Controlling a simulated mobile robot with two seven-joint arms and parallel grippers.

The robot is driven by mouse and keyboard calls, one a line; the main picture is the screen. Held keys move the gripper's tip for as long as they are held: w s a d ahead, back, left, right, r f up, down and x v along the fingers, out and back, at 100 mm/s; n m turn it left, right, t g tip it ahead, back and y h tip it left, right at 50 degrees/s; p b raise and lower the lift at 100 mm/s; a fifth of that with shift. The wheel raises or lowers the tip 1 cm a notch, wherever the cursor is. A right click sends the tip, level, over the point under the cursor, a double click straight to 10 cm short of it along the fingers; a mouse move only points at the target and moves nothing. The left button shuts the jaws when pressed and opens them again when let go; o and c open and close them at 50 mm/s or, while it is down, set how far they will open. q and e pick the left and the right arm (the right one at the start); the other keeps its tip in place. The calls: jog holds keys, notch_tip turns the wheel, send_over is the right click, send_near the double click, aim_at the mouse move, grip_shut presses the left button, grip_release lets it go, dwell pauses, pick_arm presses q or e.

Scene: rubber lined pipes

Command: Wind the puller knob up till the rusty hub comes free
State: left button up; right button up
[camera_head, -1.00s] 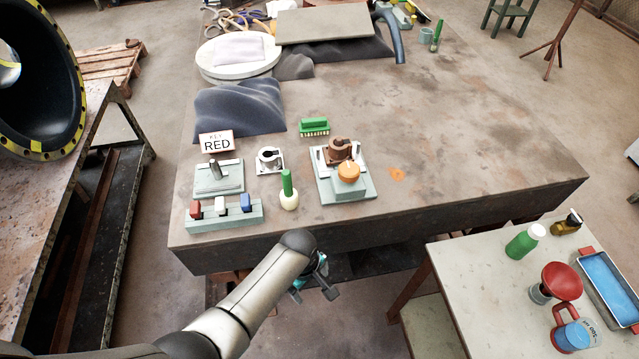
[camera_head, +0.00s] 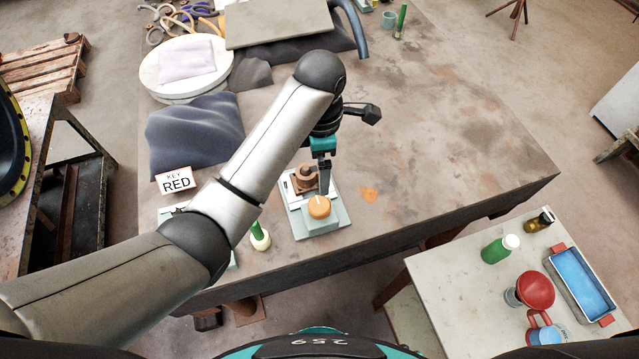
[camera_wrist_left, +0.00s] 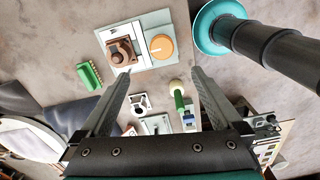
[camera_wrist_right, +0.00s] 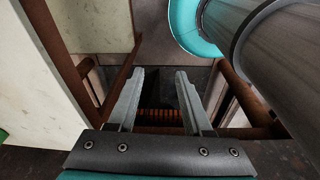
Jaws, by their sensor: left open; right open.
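The puller has a pale grey-green base (camera_head: 336,219) near the table's front edge. Its round orange knob (camera_head: 319,206) sits at the front, and the rusty brown hub (camera_head: 304,181) stands just behind on a white plate. The left wrist view also shows the knob (camera_wrist_left: 161,47) and the hub (camera_wrist_left: 121,52). My left gripper (camera_head: 325,186) points down above the puller, beside the hub and behind the knob; in its wrist view it is open (camera_wrist_left: 161,72) and empty. My right gripper (camera_wrist_right: 160,72) is open and empty, low beside a table; it is outside the head view.
A KEY RED card (camera_head: 176,180) and dark cloth (camera_head: 195,135) lie left of the puller.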

pick_arm(q)
send_over(320, 205)
notch_tip(320, 205, down, 4)
notch_tip(320, 205, down, 9)
jog(key=shift+f+b, duration=0.15)
jog(key=shift+b, duration=0.8)
jog(key=shift+f, duration=0.8)
pick_arm(e)
jog(key=shift+g, duration=0.4)
jog(key=s+f, duration=0.1)
jog(key=s, duration=0.1)
jog(key=s+f, duration=0.1)
jog(key=s, duration=0.1)
jog(key=shift+d+f, duration=0.1)
jog(key=shift+f, duration=0.2)
pick_arm(q)
jog(key=shift+c, duration=0.2)
pick_arm(e)
jog(key=shift+s, duration=0.1)
pick_arm(q)
jog(key=c, duration=1.3)
jog(key=shift+c, duration=0.2)
pick_arm(e)
jog(key=shift+r, duration=0.1)
jog(key=shift+r, duration=0.1)
